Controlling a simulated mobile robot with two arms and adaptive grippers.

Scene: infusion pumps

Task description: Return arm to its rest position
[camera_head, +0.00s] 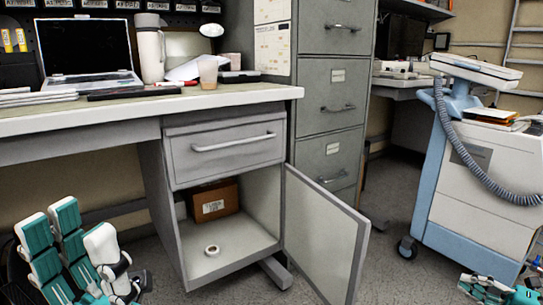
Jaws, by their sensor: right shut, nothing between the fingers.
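My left arm, with white and teal links, is folded at the lower left of the head view. The dark parts of my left gripper (138,281) show at its right side, low and left of the desk cabinet; its fingers are too unclear to judge. Part of my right arm shows at the lower right corner, and my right gripper (483,288) is there, shut and empty, low in front of the white and blue cart (480,185). Both grippers are apart from the furniture.
The desk cabinet's door (322,235) stands open to the right. Inside are a brown box (213,201) and a white tape roll (212,250). The drawer (225,150) above is shut. A laptop (87,52) and cup (208,73) stand on the desk. Floor between door and cart is clear.

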